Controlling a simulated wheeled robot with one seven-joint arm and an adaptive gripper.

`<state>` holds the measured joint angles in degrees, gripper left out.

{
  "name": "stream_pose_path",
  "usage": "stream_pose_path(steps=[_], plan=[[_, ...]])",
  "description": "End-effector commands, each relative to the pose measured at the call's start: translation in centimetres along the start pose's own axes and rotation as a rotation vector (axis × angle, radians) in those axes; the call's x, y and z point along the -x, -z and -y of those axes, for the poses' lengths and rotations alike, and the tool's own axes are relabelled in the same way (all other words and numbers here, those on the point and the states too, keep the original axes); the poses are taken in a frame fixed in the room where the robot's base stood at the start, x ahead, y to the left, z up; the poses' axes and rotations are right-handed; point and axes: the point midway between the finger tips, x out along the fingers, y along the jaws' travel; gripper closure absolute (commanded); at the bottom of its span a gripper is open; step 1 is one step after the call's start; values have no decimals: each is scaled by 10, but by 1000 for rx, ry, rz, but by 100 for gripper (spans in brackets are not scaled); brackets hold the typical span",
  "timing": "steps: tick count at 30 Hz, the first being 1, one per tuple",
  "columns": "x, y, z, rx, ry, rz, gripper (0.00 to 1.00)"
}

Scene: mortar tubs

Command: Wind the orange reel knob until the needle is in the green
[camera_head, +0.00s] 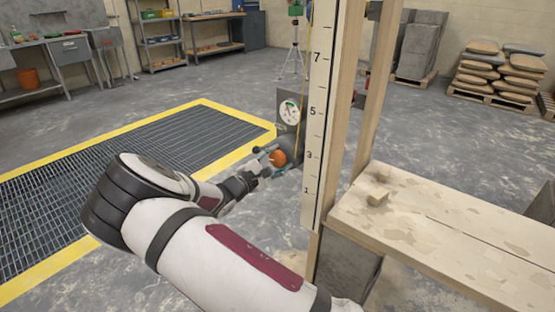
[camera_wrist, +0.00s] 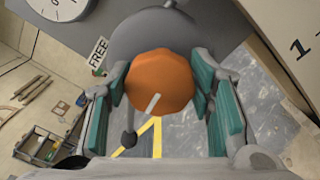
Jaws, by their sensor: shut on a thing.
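The orange reel knob (camera_head: 278,158) sits on the grey reel beside the tall numbered board. In the wrist view the knob (camera_wrist: 162,80) lies between the teal finger pads, with a white mark on its lower face. My gripper (camera_head: 268,160) is shut on the knob; its fingers also show in the wrist view (camera_wrist: 165,90). The round white gauge (camera_head: 289,112) is above the knob, with a green part near its top; its needle is too small to read surely. Only part of the gauge (camera_wrist: 38,12) shows in the wrist view, its green part out of sight.
A small tag reading FREE (camera_wrist: 99,52) and a dark lever (camera_wrist: 129,138) are near the knob. The numbered board (camera_head: 319,120) and wooden posts stand just right of it. A plank bench (camera_head: 440,225) is at right. A yellow-edged floor grating (camera_head: 120,150) lies left.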

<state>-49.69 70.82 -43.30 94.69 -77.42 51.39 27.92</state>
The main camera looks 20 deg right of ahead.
Motion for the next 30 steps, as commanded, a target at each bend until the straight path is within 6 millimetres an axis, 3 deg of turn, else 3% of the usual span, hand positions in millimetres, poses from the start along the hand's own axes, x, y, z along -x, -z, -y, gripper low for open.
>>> stream_pose_path(steps=[13,14,16,17,26,30], plan=[[0,1,1,-11,2,-2,79],[0,1,1,-10,2,-2,49],[0,1,1,-10,2,-2,33],[0,1,1,-10,1,-2,31],[1,0,0,-10,1,-1,31],[11,1,0,-10,1,-3,31]])
